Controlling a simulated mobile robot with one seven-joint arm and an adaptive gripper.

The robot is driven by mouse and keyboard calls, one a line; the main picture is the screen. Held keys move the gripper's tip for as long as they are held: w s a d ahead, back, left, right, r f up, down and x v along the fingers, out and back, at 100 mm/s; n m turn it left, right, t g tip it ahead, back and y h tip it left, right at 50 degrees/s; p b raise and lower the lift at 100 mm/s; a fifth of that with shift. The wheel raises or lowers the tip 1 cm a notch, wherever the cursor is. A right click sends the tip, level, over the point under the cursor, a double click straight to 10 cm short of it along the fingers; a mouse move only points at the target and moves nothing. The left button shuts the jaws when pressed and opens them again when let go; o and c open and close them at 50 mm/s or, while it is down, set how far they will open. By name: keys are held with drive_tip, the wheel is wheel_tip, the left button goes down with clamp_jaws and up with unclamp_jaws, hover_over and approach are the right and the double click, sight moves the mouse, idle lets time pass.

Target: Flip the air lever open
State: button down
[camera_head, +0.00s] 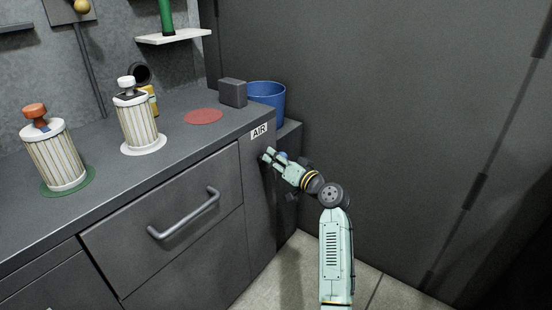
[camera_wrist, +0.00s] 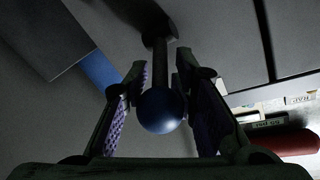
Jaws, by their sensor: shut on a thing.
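The air lever shows in the wrist view as a dark stem ending in a round blue knob (camera_wrist: 162,110). The knob sits between the two fingers of my gripper (camera_wrist: 162,92), which is shut on the lever. In the head view my gripper (camera_head: 269,156) is at the right end of the counter's front, just below the white AIR label (camera_head: 259,131). There the lever is mostly hidden by my gripper; a bit of blue shows beside the fingers. I cannot tell the lever's angle exactly.
The grey counter (camera_head: 170,176) has a drawer with a bar handle (camera_head: 184,214) left of my gripper. Two striped canisters (camera_head: 56,155) (camera_head: 138,123), a red disc (camera_head: 203,116), a grey block (camera_head: 233,92) and a blue bin (camera_head: 267,98) are nearby. A dark wall stands at the right.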

idle(0.3)
drive_tip(key=shift+r+p, duration=0.3)
drive_tip(key=shift+p, duration=0.25)
drive_tip(key=shift+a+r+g+h+p, duration=0.2)
drive_tip(key=shift+g+h+p, duration=0.25)
drive_tip(key=shift+p, duration=0.4)
drive_tip(key=shift+d+f, duration=0.1)
drive_tip(key=shift+f, duration=0.1)
drive_tip(key=c, duration=1.6)
unclamp_jaws()
drive_tip(key=shift+o, duration=0.2)
